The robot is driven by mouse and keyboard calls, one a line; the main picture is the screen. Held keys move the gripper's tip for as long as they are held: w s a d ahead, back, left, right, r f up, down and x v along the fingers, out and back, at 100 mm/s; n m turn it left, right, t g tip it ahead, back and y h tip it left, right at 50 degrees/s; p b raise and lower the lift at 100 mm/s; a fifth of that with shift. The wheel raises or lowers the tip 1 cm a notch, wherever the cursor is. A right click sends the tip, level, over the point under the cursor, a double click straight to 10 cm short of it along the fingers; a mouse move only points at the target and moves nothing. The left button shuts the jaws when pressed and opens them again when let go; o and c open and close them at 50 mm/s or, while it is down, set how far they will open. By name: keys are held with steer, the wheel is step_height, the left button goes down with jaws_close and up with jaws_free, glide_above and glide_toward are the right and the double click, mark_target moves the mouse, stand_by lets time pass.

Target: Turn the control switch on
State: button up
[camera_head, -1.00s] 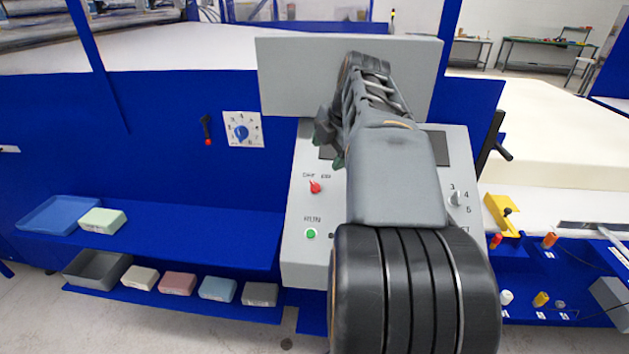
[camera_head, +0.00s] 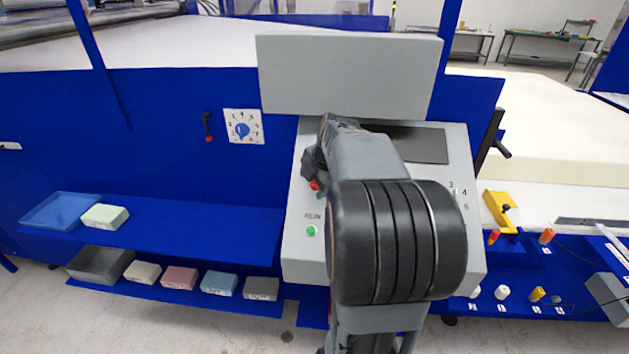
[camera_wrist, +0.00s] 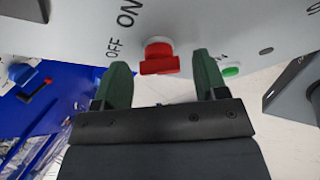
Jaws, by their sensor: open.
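The control switch (camera_wrist: 159,58) is a red knob on the grey sloped panel, with OFF and ON printed beside it in the wrist view. In the head view only part of the red switch (camera_head: 315,185) shows past my arm. My gripper (camera_wrist: 158,78) is open, with one green finger on each side of the red knob in the wrist view. The knob lies between the fingertips, with a gap on both sides. I cannot tell how deep the fingers reach over it. In the head view the fingers are mostly hidden by my wrist.
A green RUN button (camera_head: 311,231) sits on the control panel (camera_head: 300,262) below the switch. A numbered dial (camera_head: 242,131) and a red-tipped lever (camera_head: 208,128) are on the blue wall to the left. Foam blocks (camera_head: 180,277) line the lower shelf.

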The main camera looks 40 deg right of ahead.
steer(key=c, duration=0.9)
steer(key=shift+f, duration=0.1)
steer(key=shift+b, duration=0.4)
steer(key=m+b, duration=0.1)
steer(key=b, duration=0.1)
steer(key=m+t+b, duration=0.1)
steer(key=b, duration=0.1)
steer(key=shift+f+m, duration=0.3)
steer(key=shift+m, duration=0.1)
steer(key=m+b, duration=0.2)
steer(key=b, duration=0.1)
steer(key=m+t+b, duration=0.1)
steer(key=m+b, duration=0.1)
steer(key=b, duration=0.1)
steer(key=shift+t+h, duration=0.3)
steer(key=shift+h, duration=0.1)
steer(key=m+t+h+b, duration=0.1)
steer(key=m+b, duration=0.3)
steer(key=shift+r+m+b, duration=0.1)
steer(key=shift+m+b, duration=0.3)
steer(key=shift+a+r+m+t+h+b, duration=0.15)
steer(key=shift+m+h+b, duration=0.35)
steer(key=shift+m, duration=0.5)
steer(key=shift+d+m+t+h+b, duration=0.15)
steer(key=shift+m+h+b, duration=0.15)
steer(key=shift+m+b, duration=0.55)
steer(key=shift+m, duration=0.45)
